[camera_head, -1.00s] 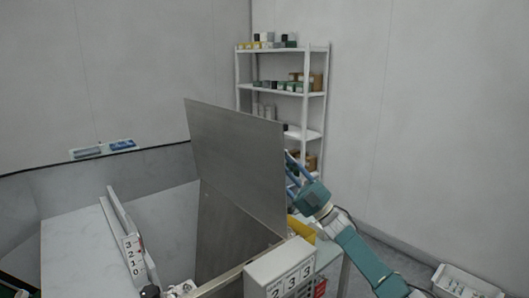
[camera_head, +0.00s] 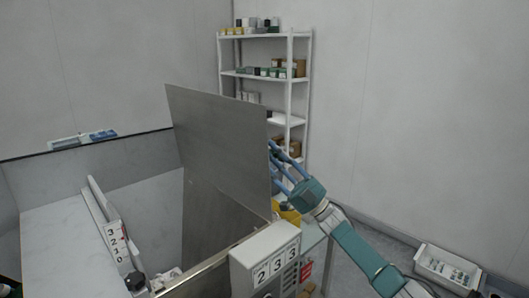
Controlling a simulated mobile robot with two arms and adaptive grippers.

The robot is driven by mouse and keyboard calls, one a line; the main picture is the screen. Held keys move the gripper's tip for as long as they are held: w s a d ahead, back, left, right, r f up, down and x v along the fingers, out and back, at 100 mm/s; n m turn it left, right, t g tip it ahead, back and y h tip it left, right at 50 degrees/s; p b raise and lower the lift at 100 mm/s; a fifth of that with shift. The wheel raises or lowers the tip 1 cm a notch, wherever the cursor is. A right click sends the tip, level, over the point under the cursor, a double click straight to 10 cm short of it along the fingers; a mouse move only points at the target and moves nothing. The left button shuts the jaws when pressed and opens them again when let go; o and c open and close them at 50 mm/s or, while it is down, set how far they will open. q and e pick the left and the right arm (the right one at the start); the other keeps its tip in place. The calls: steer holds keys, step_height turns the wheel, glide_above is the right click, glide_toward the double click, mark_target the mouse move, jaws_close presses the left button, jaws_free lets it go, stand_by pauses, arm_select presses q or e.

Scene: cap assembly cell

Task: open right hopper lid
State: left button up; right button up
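The right hopper lid (camera_head: 222,135) is a flat grey metal plate. It stands raised, close to upright, above the open hopper (camera_head: 215,225). My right gripper (camera_head: 274,165) is at the lid's right edge, with its blue fingers partly behind the plate. The fingers look spread, but the lid hides part of them, so I cannot tell whether they touch it. My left gripper is not in view.
A box with number plates (camera_head: 265,255) stands at the hopper's front right. A yellow bin (camera_head: 288,214) is below my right gripper. A shelf rack (camera_head: 290,85) stands behind. A white crate (camera_head: 447,268) lies on the floor at the right.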

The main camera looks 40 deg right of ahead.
steer(key=b+v, duration=0.1)
steer(key=v, duration=0.6)
steer(key=shift+s+a+f, duration=0.2)
stand_by(0.5)
stand_by(0.6)
